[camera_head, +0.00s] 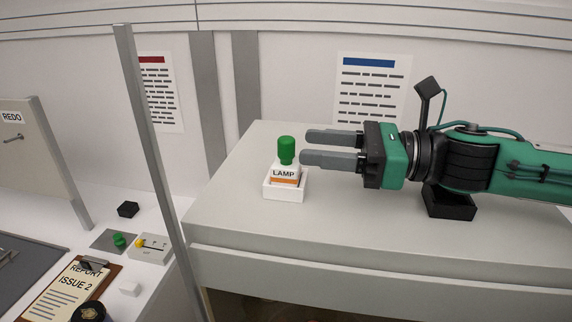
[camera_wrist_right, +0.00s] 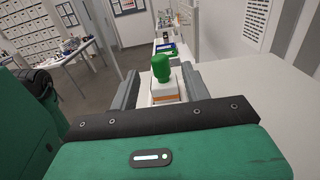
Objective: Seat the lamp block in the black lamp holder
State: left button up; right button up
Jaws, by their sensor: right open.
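The lamp block (camera_head: 285,172) is white, marked LAMP, with an orange stripe and a green knob (camera_head: 287,148) on top. It stands upright in a white square holder (camera_head: 285,194) on the grey cabinet top. My right gripper (camera_head: 304,148) is open and empty, level, its fingers pointing left at the block from close by. In the right wrist view the green knob (camera_wrist_right: 162,68) shows between the two fingers, with the white block below it partly hidden. The black lamp holder (camera_head: 450,207) sits on the cabinet top below my right arm, partly hidden by it. My left gripper is out of view.
The grey cabinet top (camera_head: 350,222) is clear in front of the block. A metal post (camera_head: 152,140) rises left of it. Lower left, a side bench holds a clipboard (camera_head: 70,285), a small black block (camera_head: 128,209) and a switch box (camera_head: 152,249).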

aim_at(285, 162)
jog(key=shift+a, duration=0.35)
jog(key=a+p, duration=0.1)
jog(key=a, duration=0.1)
jog(key=w+a+p, duration=0.1)
jog(key=a, duration=0.1)
jog(key=shift+w+a+f, duration=0.1)
jog(key=shift+a+f, duration=0.05)
jog(key=shift+a, duration=0.2)
grip_shut()
